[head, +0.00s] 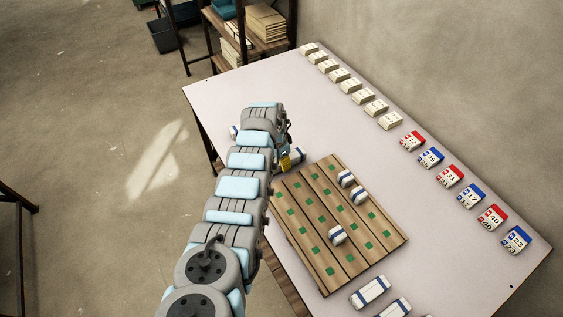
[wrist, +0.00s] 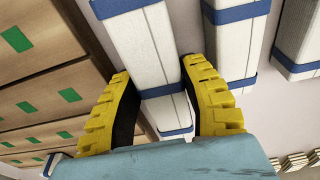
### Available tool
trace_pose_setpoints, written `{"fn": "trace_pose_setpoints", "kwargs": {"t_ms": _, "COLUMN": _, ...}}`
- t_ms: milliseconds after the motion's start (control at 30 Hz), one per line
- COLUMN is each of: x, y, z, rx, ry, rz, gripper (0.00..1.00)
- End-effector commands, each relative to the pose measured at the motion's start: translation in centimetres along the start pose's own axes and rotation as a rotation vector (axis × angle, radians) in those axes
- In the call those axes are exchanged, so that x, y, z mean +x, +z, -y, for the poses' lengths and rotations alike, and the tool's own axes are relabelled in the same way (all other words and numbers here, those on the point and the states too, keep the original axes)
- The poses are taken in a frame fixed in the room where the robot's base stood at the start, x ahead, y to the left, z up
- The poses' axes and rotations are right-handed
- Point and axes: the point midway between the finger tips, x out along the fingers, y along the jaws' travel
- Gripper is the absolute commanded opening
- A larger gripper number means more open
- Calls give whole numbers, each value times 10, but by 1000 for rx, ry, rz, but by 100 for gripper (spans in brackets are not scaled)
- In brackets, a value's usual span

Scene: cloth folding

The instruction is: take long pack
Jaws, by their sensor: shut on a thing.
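My gripper (wrist: 157,80) has yellow ridged fingers. It is shut on a long white pack (wrist: 140,42) with blue bands, which runs between the fingers in the wrist view. In the head view my gripper (head: 290,160) is at the left part of the table, near the back left corner of the wooden board. A white pack with a blue band (head: 297,155) shows beside it; my arm hides part of this area. Other white blue-banded packs stand close by on the right in the wrist view, one near the right finger (wrist: 235,42) and one further right (wrist: 302,32).
The wooden board (head: 327,268) has green squares and several small packs. Long white packs (head: 370,292) lie at the table's near edge. Red and blue numbered packs (head: 450,176) and plain cream packs (head: 340,75) line the wall side. The table's far left (head: 225,85) is clear.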

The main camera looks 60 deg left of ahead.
Motion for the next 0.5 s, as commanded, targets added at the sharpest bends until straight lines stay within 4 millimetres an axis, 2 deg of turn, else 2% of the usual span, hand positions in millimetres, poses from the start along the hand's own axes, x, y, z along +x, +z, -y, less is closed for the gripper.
{"fn": "trace_pose_setpoints", "kwargs": {"t_ms": 100, "x": -17, "y": -2, "z": 0, "rx": -1, "ry": -4, "rz": -4, "gripper": 4}}
{"fn": "trace_pose_setpoints", "kwargs": {"t_ms": 500, "x": -40, "y": 12, "z": -7, "rx": 0, "ry": -5, "rz": -3, "gripper": 4}}
